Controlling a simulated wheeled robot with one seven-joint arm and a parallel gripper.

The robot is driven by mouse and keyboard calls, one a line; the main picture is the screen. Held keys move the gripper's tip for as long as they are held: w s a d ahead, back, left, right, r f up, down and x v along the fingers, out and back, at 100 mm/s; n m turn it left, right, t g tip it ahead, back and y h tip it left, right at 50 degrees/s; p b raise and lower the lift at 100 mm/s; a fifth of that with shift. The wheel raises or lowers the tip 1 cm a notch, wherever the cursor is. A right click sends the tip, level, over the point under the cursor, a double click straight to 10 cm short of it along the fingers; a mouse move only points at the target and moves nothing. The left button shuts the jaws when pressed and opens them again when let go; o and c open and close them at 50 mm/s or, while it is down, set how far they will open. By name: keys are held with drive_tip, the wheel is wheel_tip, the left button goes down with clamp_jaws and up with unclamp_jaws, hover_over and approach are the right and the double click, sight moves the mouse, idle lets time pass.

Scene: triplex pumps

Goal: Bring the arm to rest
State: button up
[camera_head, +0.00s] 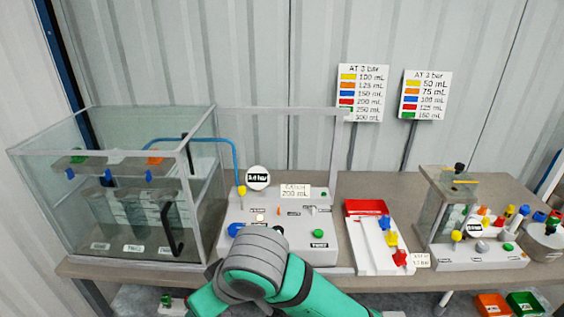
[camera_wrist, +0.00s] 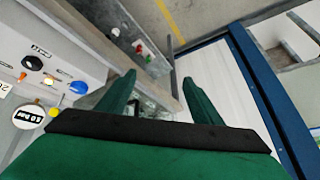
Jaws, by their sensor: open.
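My arm, green with a grey joint, reaches up from the bottom of the head view in front of the white pump panel; the gripper itself is hidden there. In the wrist view my gripper (camera_wrist: 155,95) shows two green fingers spread apart with nothing between them. The white pump panel (camera_wrist: 30,125) lies to the left of the fingers in that view, with black, blue and yellow knobs and a round gauge. The fingers look clear of the panel's knobs. The same panel (camera_head: 290,220) stands on the table in the head view, with a sign reading 200 mL.
A glass tank (camera_head: 105,190) stands left of the panel. A white tray (camera_head: 380,235) with red, yellow and blue parts lies to its right. A second pump unit (camera_head: 475,240) stands at the right. Colour charts (camera_head: 361,93) stand behind. Orange and green bins (camera_head: 493,305) sit below.

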drive_tip(key=w+a+r+m+t+y, duration=0.3)
drive_tip(key=w+a+m+t+y, duration=0.15)
drive_tip(key=a+y, duration=0.5)
drive_tip(key=d+f+m+t+h, duration=0.5)
drive_tip(key=d+f+m+t, duration=0.1)
drive_tip(key=f+m+t, duration=0.3)
drive_tip(key=s+d+f+m+h, duration=0.2)
drive_tip(key=s+d+f+h, duration=0.45)
drive_tip(key=f, duration=0.45)
drive_tip(key=s+d+f+n+h, duration=0.1)
drive_tip(key=s+d+n, duration=0.1)
drive_tip(key=s, duration=0.5)
drive_tip(key=s+d+f+n+h, duration=0.1)
drive_tip(key=s+d+f+n, duration=0.1)
drive_tip(key=s+d, duration=0.3)
drive_tip(key=s+d+f+n+g+h, duration=0.1)
drive_tip(key=s+d, duration=0.3)
drive_tip(key=s, duration=0.6)
drive_tip(key=shift+s+f+n, duration=0.35)
drive_tip(key=shift+f+n, duration=0.1)
drive_tip(key=shift+f, duration=0.1)
drive_tip(key=shift+s, duration=0.15)
